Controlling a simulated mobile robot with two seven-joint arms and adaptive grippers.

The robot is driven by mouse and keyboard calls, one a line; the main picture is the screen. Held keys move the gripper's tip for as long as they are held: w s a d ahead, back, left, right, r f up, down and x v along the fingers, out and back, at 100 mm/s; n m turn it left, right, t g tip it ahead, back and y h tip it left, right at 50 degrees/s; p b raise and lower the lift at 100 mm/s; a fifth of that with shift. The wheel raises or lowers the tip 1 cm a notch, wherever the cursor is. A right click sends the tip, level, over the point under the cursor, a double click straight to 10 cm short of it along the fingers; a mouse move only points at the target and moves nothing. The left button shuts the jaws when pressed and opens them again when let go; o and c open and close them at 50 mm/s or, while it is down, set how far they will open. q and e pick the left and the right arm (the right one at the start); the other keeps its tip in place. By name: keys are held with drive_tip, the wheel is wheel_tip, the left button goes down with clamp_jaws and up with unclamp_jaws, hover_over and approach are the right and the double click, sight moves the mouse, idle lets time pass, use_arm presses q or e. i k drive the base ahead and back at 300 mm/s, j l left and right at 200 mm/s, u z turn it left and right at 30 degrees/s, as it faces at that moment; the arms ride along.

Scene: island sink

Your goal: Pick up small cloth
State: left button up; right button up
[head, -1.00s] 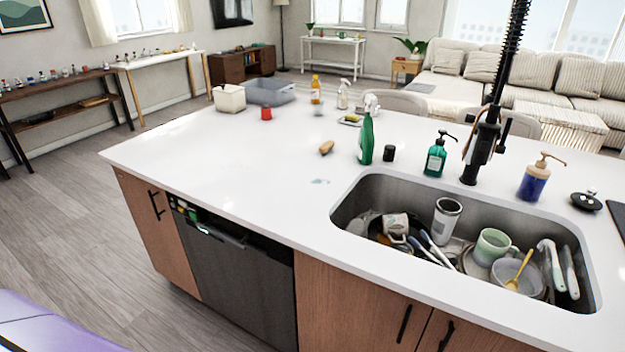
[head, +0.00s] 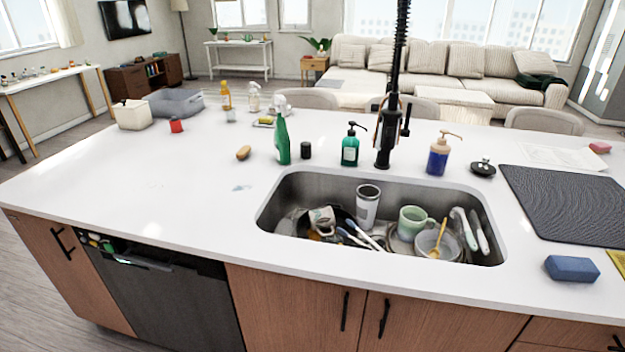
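A flat yellow piece (head: 619,261) lies at the right edge of the counter, cut off by the picture edge. It may be the small cloth, but I cannot tell for sure. A blue block like a sponge (head: 572,268) lies just left of it, near the front of the counter. Neither of my grippers is in view.
The sink (head: 300,180) holds cups, bowls and utensils. A dark drying mat (head: 570,205) lies right of it. A black faucet (head: 385,150), soap dispensers and a green bottle (head: 282,140) stand behind it. The left counter (head: 120,190) is mostly clear.

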sight(560, 267)
drive_tip(key=z, duration=1.65)
